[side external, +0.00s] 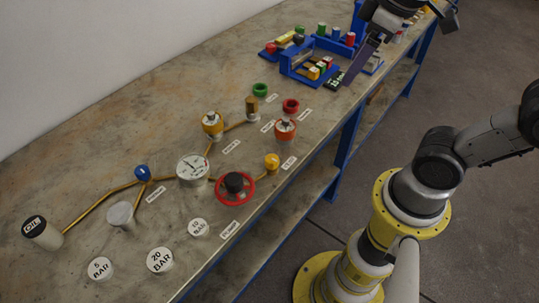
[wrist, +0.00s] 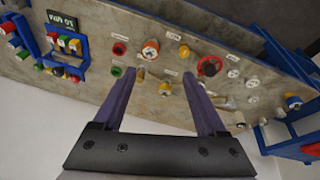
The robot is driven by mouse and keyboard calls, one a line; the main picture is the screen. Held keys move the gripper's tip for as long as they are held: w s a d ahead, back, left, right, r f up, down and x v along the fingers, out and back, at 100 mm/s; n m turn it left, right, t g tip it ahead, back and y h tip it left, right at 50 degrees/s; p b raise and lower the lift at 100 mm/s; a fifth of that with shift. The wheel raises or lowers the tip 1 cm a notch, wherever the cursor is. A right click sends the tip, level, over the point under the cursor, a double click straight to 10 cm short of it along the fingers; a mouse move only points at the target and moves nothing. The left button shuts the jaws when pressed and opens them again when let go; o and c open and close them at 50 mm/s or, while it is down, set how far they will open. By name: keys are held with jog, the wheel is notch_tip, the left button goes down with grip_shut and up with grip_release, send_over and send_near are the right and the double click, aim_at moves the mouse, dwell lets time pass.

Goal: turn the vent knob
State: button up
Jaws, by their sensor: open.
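Several coloured knobs stand on the bench with small white labels too small to read, so I cannot tell which is the vent knob. The wrist view also shows the red knob (wrist: 119,49), orange-red knob (wrist: 150,49) and handwheel (wrist: 209,66). My gripper (wrist: 160,78) is open and empty, above the bench; in the side view it is at the top right, apart from the knobs.
Brass pipes link a white-faced gauge (side external: 193,169), a yellow flanged vessel (side external: 212,124) and a brass cylinder (side external: 251,107). A blue rack (side external: 302,68) with coloured blocks is near my gripper.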

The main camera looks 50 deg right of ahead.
jog(key=w+a+n+g, duration=0.2)
jog(key=w, duration=0.5)
jog(key=n+g+h, duration=0.1)
jog(key=n+g, duration=0.1)
jog(key=g, duration=0.1)
send_over(271, 158)
jog(key=d, duration=0.2)
notch_tip(271, 158, down, 4)
jog(key=w+a+f+n+g+h, duration=0.1)
jog(key=w+a+f+n, duration=0.1)
jog(key=w+a+f, duration=0.35)
jog(key=shift+g+h, duration=0.4)
jog(key=shift+g, duration=0.1)
jog(key=x, duration=0.6)
jog(key=a+x, duration=0.1)
jog(key=x, duration=0.5)
jog(key=a+x, duration=0.1)
jog(key=x, duration=0.5)
jog(key=shift+s+d+f, duration=0.1)
jog(key=shift+s+f, duration=0.1)
jog(key=shift+f, duration=0.45)
grip_shut()
